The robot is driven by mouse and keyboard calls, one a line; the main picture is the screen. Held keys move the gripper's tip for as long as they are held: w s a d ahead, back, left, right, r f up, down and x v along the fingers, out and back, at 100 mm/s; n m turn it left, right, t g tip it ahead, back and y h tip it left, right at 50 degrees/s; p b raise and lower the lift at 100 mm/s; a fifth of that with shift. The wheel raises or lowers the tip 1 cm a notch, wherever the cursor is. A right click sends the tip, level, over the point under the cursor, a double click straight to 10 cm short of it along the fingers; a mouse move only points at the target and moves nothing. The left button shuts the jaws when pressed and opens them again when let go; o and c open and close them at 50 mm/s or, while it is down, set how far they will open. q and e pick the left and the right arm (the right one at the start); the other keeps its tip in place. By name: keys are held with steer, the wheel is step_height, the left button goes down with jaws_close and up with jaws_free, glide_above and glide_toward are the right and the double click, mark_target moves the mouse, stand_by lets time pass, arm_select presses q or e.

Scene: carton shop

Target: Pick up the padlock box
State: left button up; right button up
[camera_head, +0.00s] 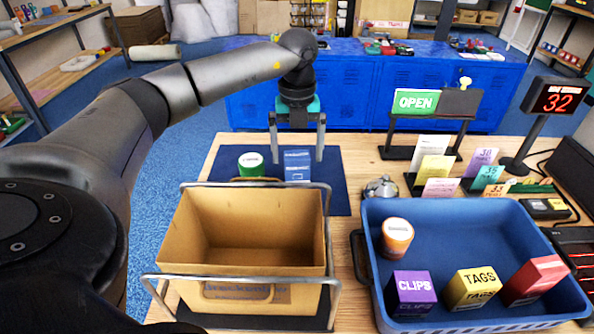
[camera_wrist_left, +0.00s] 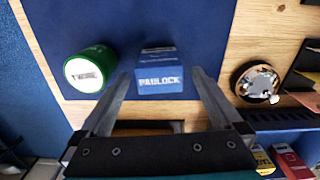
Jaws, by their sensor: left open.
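The blue padlock box (camera_head: 297,165) stands on a dark blue mat (camera_head: 338,199) behind the carton. In the left wrist view the padlock box (camera_wrist_left: 160,73) shows its white PADLOCK lettering, just ahead of and between the fingertips. My right gripper is not in view.
A green can (camera_head: 251,164) stands left of the box. An open cardboard carton (camera_head: 250,292) in a metal frame is in front. A blue tray (camera_head: 455,222) at right holds an orange-and-white can, CLIPS, TAGS and red boxes. A silver bell (camera_head: 381,187) sits right of the mat.

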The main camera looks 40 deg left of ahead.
mark_target(297, 169)
arm_select(q)
step_height(297, 169, down, 5)
steer(key=shift+f+b, duration=0.1)
steer(key=shift+b, duration=0.3)
steer(key=shift+c, duration=0.2)
steer(key=c, duration=1.5)
